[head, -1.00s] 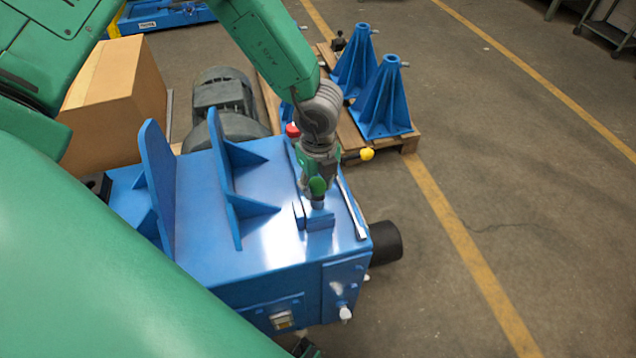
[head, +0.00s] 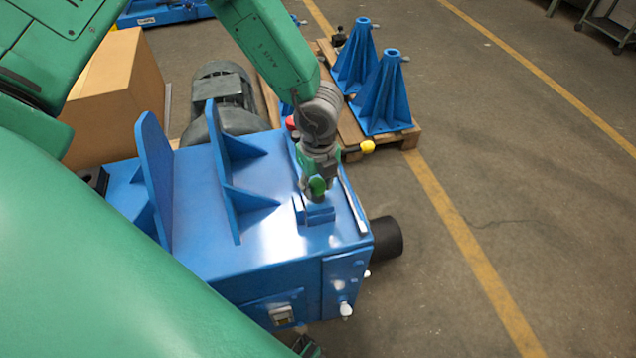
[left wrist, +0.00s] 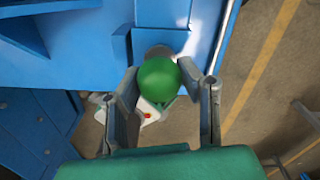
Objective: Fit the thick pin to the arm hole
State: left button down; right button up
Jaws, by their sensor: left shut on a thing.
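My left gripper (head: 317,188) points down over the blue machine's top in the head view. It is shut on the thick pin, which shows a round green knob (head: 317,186). In the left wrist view the knob (left wrist: 159,80) sits between the two fingers, with a grey round part (left wrist: 158,51) just beyond it against blue metal. A small blue upright bracket (head: 317,214) stands right at the gripper's tip. The pin's lower end and the arm hole are hidden, so I cannot tell whether the pin is in it. My right gripper is not in view.
The blue machine (head: 275,262) has two tall upright plates (head: 157,185) left of the gripper. A grey motor (head: 222,92) and a cardboard box (head: 120,100) stand behind. Blue stands (head: 385,100) are on a pallet at the back. The floor at right is clear.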

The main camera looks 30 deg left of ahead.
pick_arm(q)
jog(key=shift+f, duration=0.25)
jog(key=c, duration=1)
grip_release()
notch_tip(320, 180, up, 12)
jog(key=shift+f, duration=0.1)
